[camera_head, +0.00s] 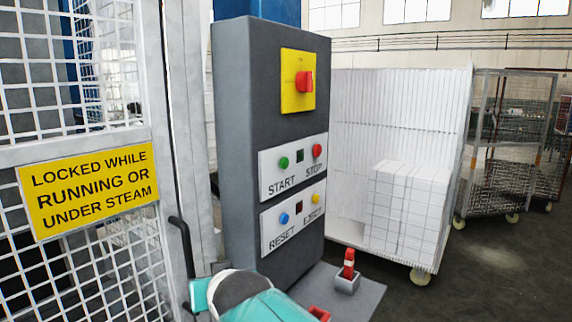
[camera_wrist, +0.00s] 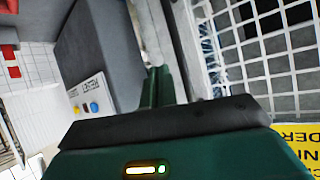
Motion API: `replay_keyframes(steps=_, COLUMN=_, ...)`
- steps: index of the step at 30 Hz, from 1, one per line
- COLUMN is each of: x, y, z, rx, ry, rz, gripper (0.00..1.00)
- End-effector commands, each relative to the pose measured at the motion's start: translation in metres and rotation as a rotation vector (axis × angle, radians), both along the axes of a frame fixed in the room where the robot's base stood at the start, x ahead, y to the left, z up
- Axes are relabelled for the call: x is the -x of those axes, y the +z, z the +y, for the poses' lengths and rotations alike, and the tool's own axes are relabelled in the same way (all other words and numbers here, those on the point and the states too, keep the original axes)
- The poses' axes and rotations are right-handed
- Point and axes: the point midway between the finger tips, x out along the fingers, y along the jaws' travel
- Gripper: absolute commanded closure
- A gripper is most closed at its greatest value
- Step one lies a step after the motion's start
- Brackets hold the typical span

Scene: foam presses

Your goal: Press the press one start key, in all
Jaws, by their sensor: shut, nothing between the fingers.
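The green start key (camera_head: 283,162) sits at the left of the upper white plate on the grey control cabinet (camera_head: 232,150), above the word START. The red stop key (camera_head: 317,150) is to its right, with a dark square between them. My gripper (camera_wrist: 158,72) shows in the wrist view as two green fingers shut together and empty. They reach past the cabinet's side, apart from the keys in that picture. The start key cannot be made out in the wrist view. My teal arm shows at the bottom of the head view, below the cabinet's plates.
The lower plate carries a blue reset key (camera_head: 283,218) and a yellow eject key (camera_head: 315,199). A red rotary switch (camera_head: 305,82) is above. A mesh gate (camera_head: 60,140) with a black handle (camera_head: 183,255) stands left. A white-block cart (camera_head: 405,210) stands right.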

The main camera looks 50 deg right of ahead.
Motion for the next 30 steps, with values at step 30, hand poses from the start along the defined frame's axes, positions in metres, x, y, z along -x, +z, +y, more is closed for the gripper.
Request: replay_keyframes(steps=30, x=0.085, y=0.165, z=-0.258, rx=0.338, ry=-0.171, rz=-0.984, gripper=1.0)
